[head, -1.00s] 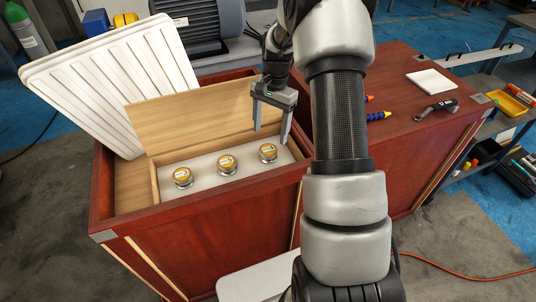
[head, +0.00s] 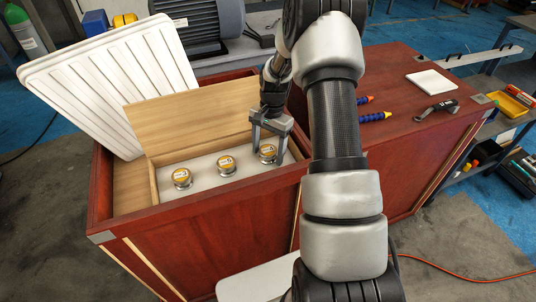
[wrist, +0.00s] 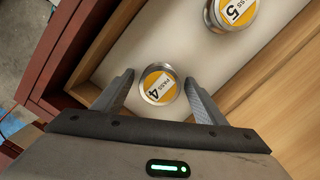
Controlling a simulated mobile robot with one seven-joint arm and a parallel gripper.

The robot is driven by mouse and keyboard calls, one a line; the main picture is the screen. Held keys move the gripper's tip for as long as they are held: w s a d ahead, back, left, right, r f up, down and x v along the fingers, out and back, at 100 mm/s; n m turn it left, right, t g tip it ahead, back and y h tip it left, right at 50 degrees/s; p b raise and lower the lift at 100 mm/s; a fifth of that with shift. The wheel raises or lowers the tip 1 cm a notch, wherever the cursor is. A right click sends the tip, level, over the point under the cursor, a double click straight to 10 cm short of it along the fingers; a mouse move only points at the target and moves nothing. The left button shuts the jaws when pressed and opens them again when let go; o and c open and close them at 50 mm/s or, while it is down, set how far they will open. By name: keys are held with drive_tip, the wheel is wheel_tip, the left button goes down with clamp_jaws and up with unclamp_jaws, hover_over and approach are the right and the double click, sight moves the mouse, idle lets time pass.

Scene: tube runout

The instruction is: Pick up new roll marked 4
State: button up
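The roll marked 4 (wrist: 158,85) is a short silver cylinder with a yellow and white label reading "PASS 4". In the head view it is the rightmost roll (head: 267,153) in the wooden box. My gripper (wrist: 160,90) is open, with one finger on each side of this roll. In the head view my gripper (head: 267,158) is low over the box, its fingers around the roll. I cannot tell whether the fingers touch it. The roll stands upright on the pale floor of the box.
A roll marked 5 (wrist: 235,12) stands beside it, the middle roll (head: 226,165) in the head view. A third roll (head: 182,178) stands at left. The box's wooden lid (head: 200,115) stands open behind. A white ribbed panel (head: 120,80) leans at left.

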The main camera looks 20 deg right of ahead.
drive_tip(key=c, duration=1.4)
